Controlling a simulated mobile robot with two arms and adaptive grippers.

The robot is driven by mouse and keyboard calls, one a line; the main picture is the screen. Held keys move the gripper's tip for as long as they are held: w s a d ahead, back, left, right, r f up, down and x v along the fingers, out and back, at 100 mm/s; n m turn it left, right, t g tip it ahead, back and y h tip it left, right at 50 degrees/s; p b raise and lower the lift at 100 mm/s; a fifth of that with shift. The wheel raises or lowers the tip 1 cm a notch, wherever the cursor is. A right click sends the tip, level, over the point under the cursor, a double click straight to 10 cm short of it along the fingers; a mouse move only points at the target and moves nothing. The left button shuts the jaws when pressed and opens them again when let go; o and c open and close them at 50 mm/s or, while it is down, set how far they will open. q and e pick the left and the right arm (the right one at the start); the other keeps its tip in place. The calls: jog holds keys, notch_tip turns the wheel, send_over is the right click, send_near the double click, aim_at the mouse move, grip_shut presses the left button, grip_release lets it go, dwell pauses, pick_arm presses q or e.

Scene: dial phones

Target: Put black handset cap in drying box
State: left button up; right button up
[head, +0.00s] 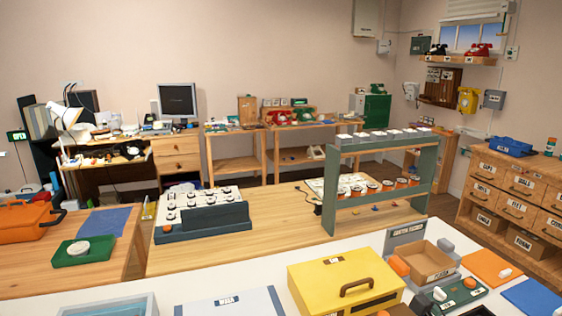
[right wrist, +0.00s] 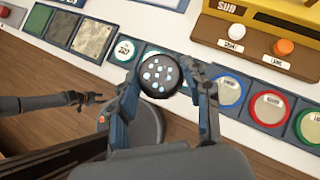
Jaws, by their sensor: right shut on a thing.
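In the right wrist view, a round black cap (right wrist: 158,75) with several pale holes sits between the two fingers of my right gripper (right wrist: 163,82), which is shut on it. Behind the cap is a row of dark square holders along a white counter; I cannot tell its height above them. No label naming a drying box is legible. A yellow box (head: 345,280) with a brown handle stands on the white counter in the head view. A dark arm end, which may be my left gripper (right wrist: 82,98), shows at the left of the right wrist view; its jaws are unclear.
An open brown box (head: 428,262) is right of the yellow box. A green shelf rack (head: 333,190) stands on the wooden bench.

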jog(key=shift+s+d+r, duration=0.1)
jog(key=shift+d+r, duration=0.1)
jog(key=shift+d, duration=0.4)
jog(key=shift+s+d+r, duration=0.1)
jog(key=shift+d+r, duration=0.05)
jog(key=shift+d, duration=0.45)
jog(key=shift+a, duration=0.15)
dwell(0.6)
